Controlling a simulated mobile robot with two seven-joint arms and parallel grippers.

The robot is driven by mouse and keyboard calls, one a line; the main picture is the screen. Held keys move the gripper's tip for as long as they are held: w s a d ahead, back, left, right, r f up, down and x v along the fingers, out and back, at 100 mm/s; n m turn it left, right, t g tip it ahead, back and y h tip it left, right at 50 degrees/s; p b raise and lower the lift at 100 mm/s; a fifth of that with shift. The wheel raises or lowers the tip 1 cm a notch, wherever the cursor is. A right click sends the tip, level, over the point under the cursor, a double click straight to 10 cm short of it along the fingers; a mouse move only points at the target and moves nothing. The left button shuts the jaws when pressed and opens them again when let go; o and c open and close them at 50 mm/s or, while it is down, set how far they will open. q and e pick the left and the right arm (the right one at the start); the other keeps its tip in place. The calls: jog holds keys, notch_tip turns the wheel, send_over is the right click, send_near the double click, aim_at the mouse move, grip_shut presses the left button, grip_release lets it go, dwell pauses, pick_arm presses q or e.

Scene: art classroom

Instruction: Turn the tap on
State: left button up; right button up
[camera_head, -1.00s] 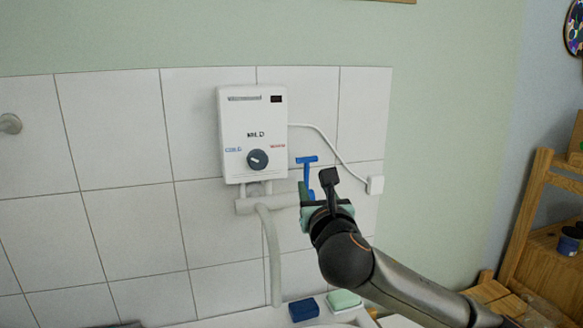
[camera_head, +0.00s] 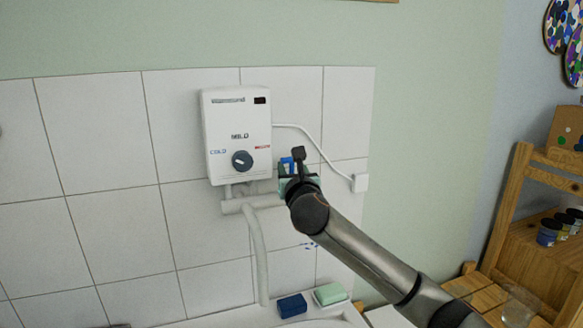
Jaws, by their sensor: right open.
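The tap is a white water heater unit (camera_head: 236,120) on the tiled wall, with a dark round knob (camera_head: 242,160) on its front between COLD and WARM marks. A white spout (camera_head: 260,250) hangs down from the pipe under it. A blue handle (camera_head: 287,164) shows at the right end of that pipe, mostly hidden behind my right gripper. My right gripper (camera_head: 295,168) is open at the blue handle, just right of the heater; whether it touches the handle I cannot tell. My left gripper is not in view.
A blue sponge (camera_head: 292,306) and a green soap bar (camera_head: 330,293) in a dish lie on the sink's edge below. A white cable (camera_head: 315,145) runs to a wall socket (camera_head: 360,183). A wooden shelf (camera_head: 510,210) with paint jars stands at the right.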

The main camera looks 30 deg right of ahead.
jog(key=shift+c, duration=0.3)
grip_shut()
dwell(1.1)
